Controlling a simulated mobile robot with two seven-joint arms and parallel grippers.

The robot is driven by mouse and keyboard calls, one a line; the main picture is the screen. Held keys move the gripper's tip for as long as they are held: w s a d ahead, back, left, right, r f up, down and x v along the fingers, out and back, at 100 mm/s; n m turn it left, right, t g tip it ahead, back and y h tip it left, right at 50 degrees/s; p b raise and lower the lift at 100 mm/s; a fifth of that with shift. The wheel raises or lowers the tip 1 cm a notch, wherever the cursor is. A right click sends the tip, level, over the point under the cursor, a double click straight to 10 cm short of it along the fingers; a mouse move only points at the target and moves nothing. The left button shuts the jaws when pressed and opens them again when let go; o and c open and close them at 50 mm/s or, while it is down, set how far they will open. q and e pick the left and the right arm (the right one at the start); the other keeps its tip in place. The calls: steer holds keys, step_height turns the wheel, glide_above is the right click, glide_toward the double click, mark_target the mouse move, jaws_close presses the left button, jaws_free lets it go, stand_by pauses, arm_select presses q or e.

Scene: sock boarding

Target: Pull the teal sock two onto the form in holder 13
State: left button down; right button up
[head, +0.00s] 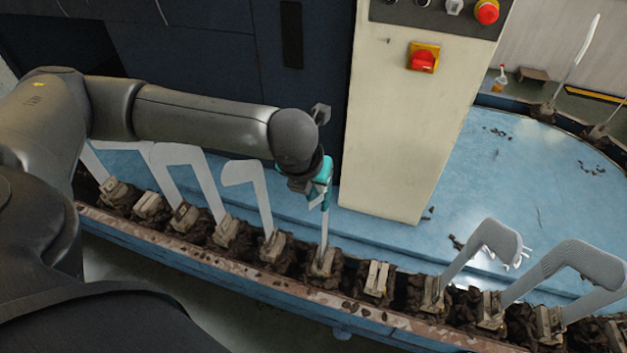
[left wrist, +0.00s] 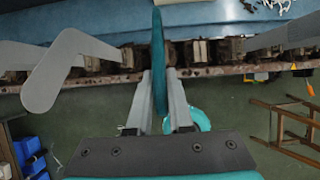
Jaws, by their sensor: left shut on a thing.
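The teal sock (head: 322,180) is at the top of a grey form (head: 324,232), which stands upright in a holder (head: 322,263) on the conveyor. How far the sock covers the form is partly hidden by my wrist. My left gripper (head: 316,188) is at the top of this form. In the left wrist view, the teal sock (left wrist: 158,55) shows as a narrow upright strip between the fingers of my left gripper (left wrist: 160,100), which is shut on it. A teal loop (left wrist: 200,118) hangs beside the right finger. Holder numbers cannot be read. My right gripper is out of view.
Bare grey forms (head: 250,178) stand to the left. Forms with grey socks (head: 497,240) stand to the right. One holder right of the teal sock is empty (head: 377,280). A cream control cabinet (head: 400,130) stands close behind. A wooden stool (left wrist: 285,120) is on the floor.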

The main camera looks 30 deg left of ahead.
mark_target(313, 207)
arm_select(q)
steer(key=shift+f+b, duration=0.6)
steer(key=shift+f, duration=1)
steer(key=c, duration=0.7)
jaws_free()
steer(key=shift+c, duration=0.2)
steer(key=shift+r, duration=0.1)
steer(key=p+v, duration=0.4)
steer(key=v, duration=1.1)
steer(key=shift+p, duration=0.3)
steer(key=shift+s+d, duration=0.1)
